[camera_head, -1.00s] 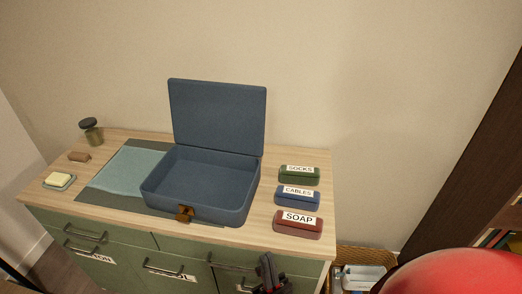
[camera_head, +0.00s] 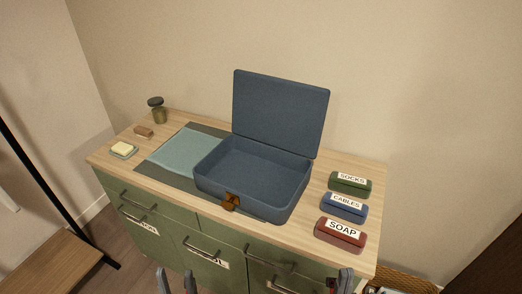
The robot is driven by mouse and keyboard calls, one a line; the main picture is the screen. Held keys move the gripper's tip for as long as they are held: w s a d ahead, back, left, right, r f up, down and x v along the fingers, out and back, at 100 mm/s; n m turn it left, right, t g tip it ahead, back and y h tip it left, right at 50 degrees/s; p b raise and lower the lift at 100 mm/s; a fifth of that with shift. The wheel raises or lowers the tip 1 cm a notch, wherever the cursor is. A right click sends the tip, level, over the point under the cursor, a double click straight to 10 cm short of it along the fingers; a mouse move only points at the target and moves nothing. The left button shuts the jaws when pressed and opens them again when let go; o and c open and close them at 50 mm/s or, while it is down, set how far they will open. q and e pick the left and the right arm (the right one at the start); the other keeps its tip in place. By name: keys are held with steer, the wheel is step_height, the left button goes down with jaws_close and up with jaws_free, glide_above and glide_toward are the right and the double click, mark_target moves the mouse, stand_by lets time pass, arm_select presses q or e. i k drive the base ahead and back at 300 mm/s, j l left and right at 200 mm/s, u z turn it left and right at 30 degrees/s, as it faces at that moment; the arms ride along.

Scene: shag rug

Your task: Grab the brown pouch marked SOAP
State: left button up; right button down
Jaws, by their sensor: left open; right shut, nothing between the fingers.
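The pouch marked SOAP (camera_head: 340,236) is reddish brown with a white label. It lies at the front right of the wooden dresser top (camera_head: 297,229), in front of the blue CABLES pouch (camera_head: 343,208) and the green SOCKS pouch (camera_head: 350,184). My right gripper (camera_head: 341,279) is at the bottom edge, below the SOAP pouch in the picture, shut and apart from it. My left gripper (camera_head: 176,282) is at the bottom edge further left, open and empty, in front of the drawers. Both grippers are partly cut off by the frame.
An open blue case (camera_head: 250,185) with a brown clasp stands left of the pouches, its lid up. A teal cloth (camera_head: 188,151), a soap dish (camera_head: 123,150), a small brown block (camera_head: 143,132) and a jar (camera_head: 157,110) are further left. A wicker basket (camera_head: 408,281) stands at the lower right.

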mark_target(341, 236)
steer(key=l+z, duration=0.75)
steer(key=i+l, duration=0.05)
steer(key=l, duration=0.05)
